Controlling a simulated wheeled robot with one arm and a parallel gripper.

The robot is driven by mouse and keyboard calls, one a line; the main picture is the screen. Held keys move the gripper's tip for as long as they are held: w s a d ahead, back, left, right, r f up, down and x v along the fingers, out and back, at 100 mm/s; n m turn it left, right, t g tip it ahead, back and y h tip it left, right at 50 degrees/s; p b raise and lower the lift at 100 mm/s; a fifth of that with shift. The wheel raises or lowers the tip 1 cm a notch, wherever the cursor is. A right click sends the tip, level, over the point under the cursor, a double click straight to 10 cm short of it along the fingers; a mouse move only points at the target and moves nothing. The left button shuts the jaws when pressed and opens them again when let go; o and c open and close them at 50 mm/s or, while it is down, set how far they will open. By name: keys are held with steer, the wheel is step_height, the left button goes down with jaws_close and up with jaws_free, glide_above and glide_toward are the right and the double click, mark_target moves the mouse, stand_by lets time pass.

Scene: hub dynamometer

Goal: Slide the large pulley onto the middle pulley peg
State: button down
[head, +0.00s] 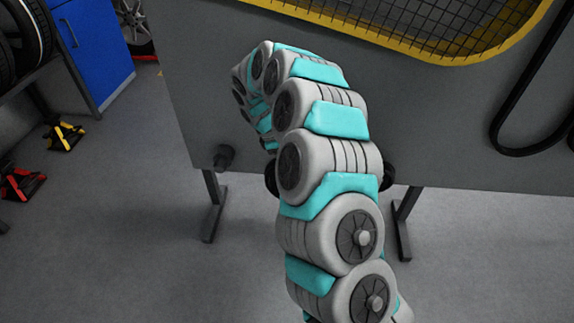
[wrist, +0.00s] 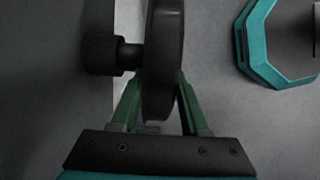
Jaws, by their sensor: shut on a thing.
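In the wrist view my gripper (wrist: 160,112) is shut on the dark large pulley (wrist: 163,62), which shows edge-on between the green fingers. A black peg-like part (wrist: 103,55) lies left of the pulley, and its thinner shaft meets the pulley's left face. I cannot tell whether the shaft is inside the pulley's bore, or which peg this is. In the head view my arm hides the gripper and the pulley. A dark peg (head: 223,157) sticks out of the grey panel left of my arm. Dark round parts show partly at both sides of my arm; the middle peg cannot be made out.
The grey panel (head: 460,150) stands upright on dark legs (head: 212,205). A yellow-framed mesh guard (head: 430,30) is above, and a black belt (head: 500,125) hangs at the right. A blue cabinet (head: 95,45) and jack stands (head: 63,135) are at the left.

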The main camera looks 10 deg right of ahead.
steer(key=shift+w+d, duration=0.1)
steer(key=shift+w, duration=0.25)
stand_by(0.3)
steer(key=shift+w+d+r, duration=0.1)
steer(key=shift+w+d, duration=0.2)
steer(key=shift+w, duration=0.55)
steer(key=shift+w+d, duration=0.1)
steer(key=shift+w, duration=0.25)
steer(key=shift+w+d, duration=0.15)
steer(key=shift+w, duration=0.4)
steer(key=shift+w+d, duration=0.1)
steer(key=shift+w, duration=0.2)
stand_by(0.8)
steer(key=shift+c, duration=1.6)
jaws_free()
steer(key=shift+f, duration=0.2)
steer(key=shift+o, duration=0.2)
steer(key=shift+o, duration=1.4)
